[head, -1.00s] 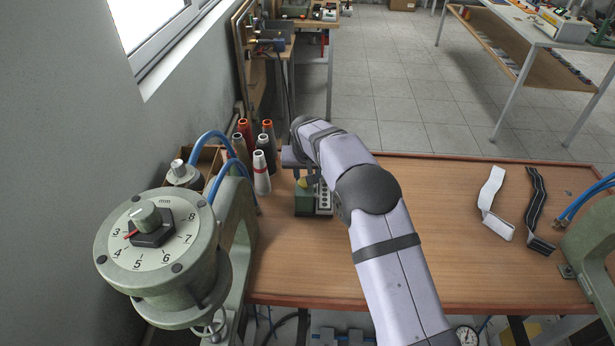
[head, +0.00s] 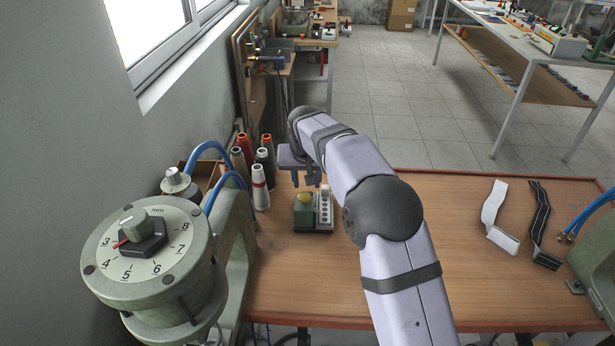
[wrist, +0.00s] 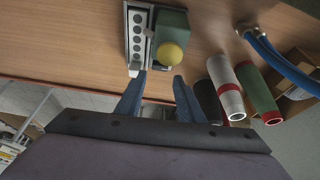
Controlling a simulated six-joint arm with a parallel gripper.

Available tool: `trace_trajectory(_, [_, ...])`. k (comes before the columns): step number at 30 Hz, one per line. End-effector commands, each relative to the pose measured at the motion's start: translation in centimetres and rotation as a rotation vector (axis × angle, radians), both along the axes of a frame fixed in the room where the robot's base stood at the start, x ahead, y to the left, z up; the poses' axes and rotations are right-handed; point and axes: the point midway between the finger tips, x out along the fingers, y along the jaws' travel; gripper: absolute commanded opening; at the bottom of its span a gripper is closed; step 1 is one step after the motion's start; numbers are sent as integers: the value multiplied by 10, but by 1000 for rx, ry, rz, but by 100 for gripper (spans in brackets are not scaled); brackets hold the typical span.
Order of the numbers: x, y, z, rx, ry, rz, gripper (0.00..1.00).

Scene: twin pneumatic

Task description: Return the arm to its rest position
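My gripper (head: 308,178) hangs above the table near its back left, behind and above a small green block with a yellow knob (head: 304,200). In the wrist view, the two blue-grey fingers of my gripper (wrist: 158,90) stand apart with a gap between them and nothing held in it. The green block with the yellow ball knob (wrist: 170,48) and the grey strip with a row of round holes (wrist: 137,40) lie beyond the fingertips, apart from them. In the head view my arm covers part of the table.
Several thread cones (head: 260,187) stand close left of my gripper. A green machine with a millimetre dial (head: 150,250) and blue hoses is at front left. White and black straps (head: 495,212) lie on the right of the wooden table (head: 470,270). The table's middle right is clear.

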Motion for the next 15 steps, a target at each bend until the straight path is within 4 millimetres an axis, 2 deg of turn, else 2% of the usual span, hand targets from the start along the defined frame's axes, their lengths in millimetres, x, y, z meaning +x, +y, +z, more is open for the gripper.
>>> trace_trajectory(4, [0,0,0,0,0,0,34])
trace_trajectory(7, [0,-8,5,-8,-3,-1,34])
trace_trajectory(11, [-5,-34,19,-37,-4,-4,34])
trace_trajectory(15, [-30,-63,16,-50,37,-6,34])
